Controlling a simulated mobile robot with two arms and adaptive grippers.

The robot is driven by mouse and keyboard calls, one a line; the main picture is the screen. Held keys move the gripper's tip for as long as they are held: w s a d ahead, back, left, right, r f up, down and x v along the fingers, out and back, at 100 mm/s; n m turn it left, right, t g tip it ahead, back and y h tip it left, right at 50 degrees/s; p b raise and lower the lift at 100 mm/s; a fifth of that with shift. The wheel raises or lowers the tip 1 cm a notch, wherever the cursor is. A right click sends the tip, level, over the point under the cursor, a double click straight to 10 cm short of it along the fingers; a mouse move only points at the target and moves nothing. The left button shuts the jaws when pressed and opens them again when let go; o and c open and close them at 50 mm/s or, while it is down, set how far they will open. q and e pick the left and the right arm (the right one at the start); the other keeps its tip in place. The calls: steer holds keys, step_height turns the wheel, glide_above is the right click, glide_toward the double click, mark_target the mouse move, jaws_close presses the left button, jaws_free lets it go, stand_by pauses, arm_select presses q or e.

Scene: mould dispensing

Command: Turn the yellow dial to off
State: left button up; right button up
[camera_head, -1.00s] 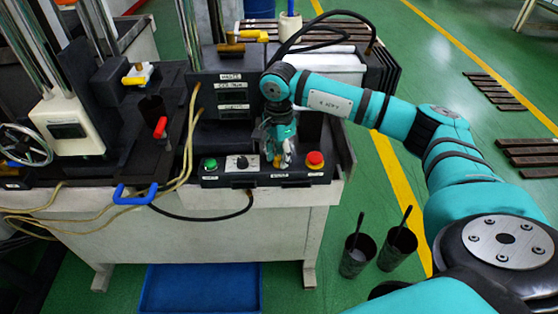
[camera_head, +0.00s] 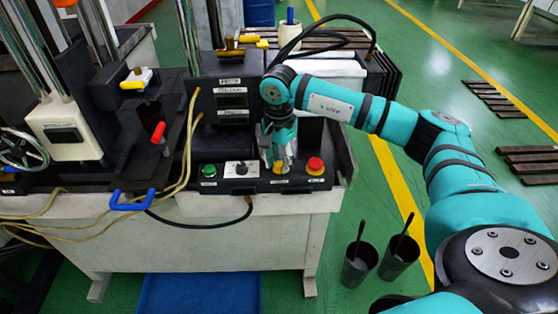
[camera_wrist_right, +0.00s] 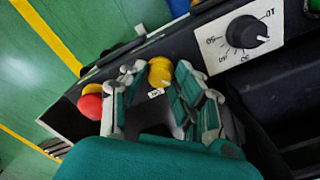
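The yellow dial (camera_wrist_right: 160,72) is on the front of a black control panel (camera_wrist_right: 215,22), with a small white label beside it in the right wrist view. In the head view the yellow dial (camera_head: 278,167) is partly hidden behind my right gripper (camera_head: 277,158). In the right wrist view the fingertips of my right gripper (camera_wrist_right: 160,74) are apart, one on each side of the dial and very close to it. I cannot tell whether they touch it. The dial's pointer setting is not readable. My left gripper is out of view.
A red button (camera_head: 315,166) is just right of the dial. A black knob (camera_head: 241,168) on a white scale and a green button (camera_head: 209,171) are to its left. A cable (camera_head: 200,222) hangs below the panel. Two dark cups (camera_head: 359,263) stand on the floor at right.

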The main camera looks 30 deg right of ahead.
mark_target(279, 163)
steer(key=o, duration=0.4)
step_height(279, 163, up, 12)
stand_by(0.5)
stand_by(0.3)
